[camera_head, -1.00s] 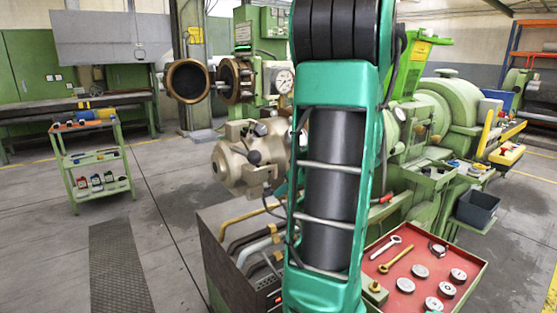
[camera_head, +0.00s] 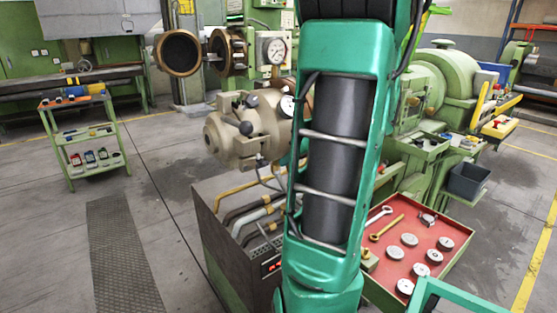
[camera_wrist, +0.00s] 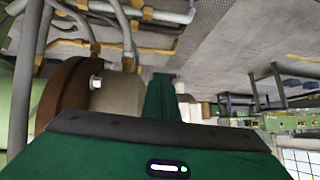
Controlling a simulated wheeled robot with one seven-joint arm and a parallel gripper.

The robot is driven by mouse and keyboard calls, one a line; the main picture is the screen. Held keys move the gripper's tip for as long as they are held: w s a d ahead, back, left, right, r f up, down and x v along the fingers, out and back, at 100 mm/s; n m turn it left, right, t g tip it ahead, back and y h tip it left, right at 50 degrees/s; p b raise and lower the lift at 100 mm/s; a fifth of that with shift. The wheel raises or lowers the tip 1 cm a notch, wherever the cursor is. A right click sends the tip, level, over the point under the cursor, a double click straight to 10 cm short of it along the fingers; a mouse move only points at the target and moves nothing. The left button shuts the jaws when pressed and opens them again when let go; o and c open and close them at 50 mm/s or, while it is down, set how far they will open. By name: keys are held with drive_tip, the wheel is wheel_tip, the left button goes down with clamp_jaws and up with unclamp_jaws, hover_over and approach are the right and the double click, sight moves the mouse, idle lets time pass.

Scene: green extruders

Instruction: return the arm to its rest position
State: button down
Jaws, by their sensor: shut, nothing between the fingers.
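My teal and black arm (camera_head: 335,160) stands upright through the middle of the head view, and hides part of the green machine behind it. Another teal piece of it (camera_head: 455,292) shows at the lower right edge. My gripper (camera_wrist: 163,98) does not show in the head view. In the wrist view its dark green body fills the bottom, with the green fingers jutting up near the centre, shut and empty. Beyond it are pipes, a brown and beige round machine part (camera_wrist: 75,92) on the left, and floor at the upper right.
A red tray (camera_head: 452,228) with round metal parts and wrenches lies right of the arm. A grey box with pipes (camera_head: 225,240) stands left of it. The green extruder (camera_head: 440,80) is behind. A green cart (camera_head: 72,138) stands at left, with open floor between.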

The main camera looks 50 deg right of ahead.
drive_tip(key=s+a+r, duration=0.1)
drive_tip(key=s+r, duration=0.1)
drive_tip(key=s, duration=0.6)
drive_tip(key=shift+r, duration=0.3)
drive_tip(key=shift+a, duration=0.1)
drive_tip(key=w+a+f+m+g+y, duration=0.15)
drive_tip(key=a+f+g, duration=0.3)
drive_tip(key=a, duration=0.75)
drive_tip(key=s+a+f+m+g, duration=0.2)
drive_tip(key=s+a+g, duration=0.3)
drive_tip(key=a, duration=0.5)
drive_tip(key=shift+s+f+h, duration=0.35)
drive_tip(key=shift+s+f, duration=0.05)
drive_tip(key=shift+s, duration=0.8)
drive_tip(key=shift+m, duration=0.25)
